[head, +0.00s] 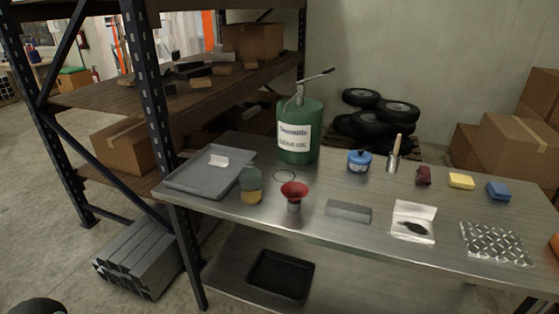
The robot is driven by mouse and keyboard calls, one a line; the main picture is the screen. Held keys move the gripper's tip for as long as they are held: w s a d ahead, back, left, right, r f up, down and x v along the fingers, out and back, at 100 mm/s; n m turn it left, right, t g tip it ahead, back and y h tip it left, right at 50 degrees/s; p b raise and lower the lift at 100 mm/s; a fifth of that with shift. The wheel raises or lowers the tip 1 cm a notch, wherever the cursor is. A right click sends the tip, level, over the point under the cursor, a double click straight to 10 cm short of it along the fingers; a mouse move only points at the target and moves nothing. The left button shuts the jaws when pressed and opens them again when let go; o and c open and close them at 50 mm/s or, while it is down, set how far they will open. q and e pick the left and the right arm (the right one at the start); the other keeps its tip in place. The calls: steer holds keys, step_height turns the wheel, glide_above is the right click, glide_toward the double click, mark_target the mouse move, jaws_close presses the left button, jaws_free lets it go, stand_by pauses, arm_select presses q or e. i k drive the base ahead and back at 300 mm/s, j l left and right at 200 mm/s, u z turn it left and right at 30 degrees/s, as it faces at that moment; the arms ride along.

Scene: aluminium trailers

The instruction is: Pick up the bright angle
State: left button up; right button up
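A small bright, whitish angle-shaped piece (218,161) lies in the shallow grey tray (184,183) at the left end of the metal table. It sits toward the tray's far side, apart from the tray walls. Nothing covers it. Neither of my grippers is in view. A dark rounded shape shows at the bottom left edge, too cut off to identify.
The steel table (320,233) also holds a green drum with a pump (298,148), a jar (251,184), a red funnel (294,191), a grey bar (348,211) and a tread plate (495,244). A shelf post (154,100) stands close left of the tray.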

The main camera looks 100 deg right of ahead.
mark_target(222, 162)
steer(key=z, duration=2.75)
